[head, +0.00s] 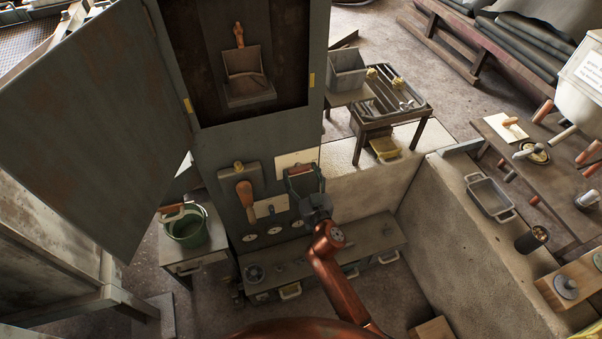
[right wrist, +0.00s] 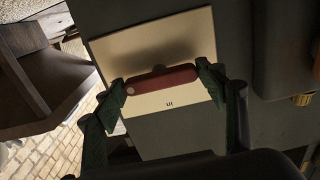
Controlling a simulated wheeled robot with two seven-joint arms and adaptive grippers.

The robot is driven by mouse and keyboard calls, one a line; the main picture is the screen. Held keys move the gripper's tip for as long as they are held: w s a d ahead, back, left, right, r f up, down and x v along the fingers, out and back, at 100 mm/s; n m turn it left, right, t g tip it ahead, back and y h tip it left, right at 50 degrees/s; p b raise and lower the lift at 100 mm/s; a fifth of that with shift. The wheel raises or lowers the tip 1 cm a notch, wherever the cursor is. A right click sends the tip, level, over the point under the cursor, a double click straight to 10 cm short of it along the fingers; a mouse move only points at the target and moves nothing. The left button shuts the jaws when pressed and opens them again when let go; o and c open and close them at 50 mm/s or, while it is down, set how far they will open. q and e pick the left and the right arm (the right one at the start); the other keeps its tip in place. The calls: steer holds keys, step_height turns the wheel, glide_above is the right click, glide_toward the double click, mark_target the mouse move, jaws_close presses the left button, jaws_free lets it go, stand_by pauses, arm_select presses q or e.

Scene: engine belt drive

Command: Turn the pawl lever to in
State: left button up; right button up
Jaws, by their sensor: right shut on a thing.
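The pawl lever shows in the right wrist view as a red bar handle (right wrist: 162,84) in front of a cream plate (right wrist: 150,45) with small dark lettering, apparently "in" upside down. My right gripper (right wrist: 165,92) has its green fingers at the two ends of the handle and is shut on it. In the head view the right gripper (head: 302,182) is at the front of the grey cabinet, over the cream plate (head: 285,160). Its fingers hide most of the lever there. My left gripper is not in view.
A brown-handled lever (head: 245,197) and a smaller plate (head: 271,207) are left of my right gripper on the cabinet. A low drawer bench (head: 375,240) stands below. An open cabinet door (head: 90,110) swings out at left. A concrete wall (head: 450,220) stands at right.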

steer(key=shift+n, duration=0.3)
steer(key=n, duration=1.2)
steer(key=shift+n+p, duration=0.3)
steer(key=shift+p, duration=0.05)
steer(key=shift+n, duration=2.3)
steer(key=shift+f, duration=0.1)
steer(key=o, duration=1.2)
steer(key=shift+c, duration=0.2)
